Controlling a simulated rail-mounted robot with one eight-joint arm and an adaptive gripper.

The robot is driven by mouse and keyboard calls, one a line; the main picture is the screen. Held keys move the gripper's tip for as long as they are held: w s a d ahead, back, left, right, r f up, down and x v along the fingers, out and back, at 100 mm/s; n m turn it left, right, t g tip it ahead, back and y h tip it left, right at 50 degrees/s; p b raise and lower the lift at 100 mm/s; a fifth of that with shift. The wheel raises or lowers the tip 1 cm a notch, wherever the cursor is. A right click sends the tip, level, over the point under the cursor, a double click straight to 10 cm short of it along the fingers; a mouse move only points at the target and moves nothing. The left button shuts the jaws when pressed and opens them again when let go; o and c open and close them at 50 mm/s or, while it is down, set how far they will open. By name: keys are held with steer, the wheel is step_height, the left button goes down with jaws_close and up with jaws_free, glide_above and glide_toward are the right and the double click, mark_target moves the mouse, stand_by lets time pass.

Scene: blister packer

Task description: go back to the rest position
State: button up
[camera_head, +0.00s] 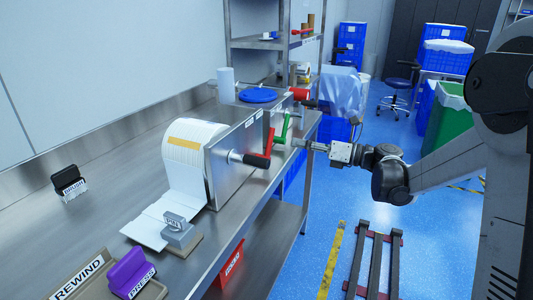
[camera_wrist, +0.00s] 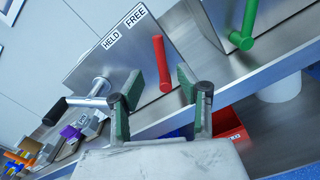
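My gripper (camera_head: 303,144) reaches in from the right at the front of the bench machine. In the wrist view my gripper (camera_wrist: 160,92) has its two green-padded fingers spread apart with nothing between them. The grey machine box (camera_head: 236,160) carries a roll of white strip; the wrist view shows its face (camera_wrist: 110,55) marked HELD and FREE. A red lever (camera_head: 269,142) is on that face. In the wrist view the red lever (camera_wrist: 161,62) stands beyond the fingers, apart from them. A green lever (camera_head: 284,127) is beside it to the right.
A black-ended crank (camera_wrist: 57,110) sticks out left of the fingers. A stamp (camera_head: 178,229), a PRESS block (camera_head: 130,271) and a REWIND tray (camera_head: 85,278) are on the steel bench (camera_head: 105,214). A red bin (camera_head: 231,264) is below.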

steer(key=s+d+r+n+h+p, duration=0.1)
steer(key=s+r+n+h+p, duration=0.1)
steer(key=s+n+h, duration=0.5)
steer(key=s+r+n+h+p, duration=0.1)
steer(key=s+r+n+p, duration=0.1)
steer(key=s+n, duration=0.6)
steer(key=s+d+n+h+p, duration=0.1)
steer(key=s+d+n+h, duration=0.3)
steer(key=s, duration=0.6)
steer(key=s+d+f+n+h+p, duration=0.1)
steer(key=s+d+n+h, duration=0.3)
steer(key=s+d+n, duration=0.4)
steer(key=s+p, duration=0.1)
steer(key=s, duration=0.1)
steer(key=shift+s+f+n+h, duration=0.3)
steer(key=shift+s+n, duration=0.1)
steer(key=shift+d, duration=0.15)
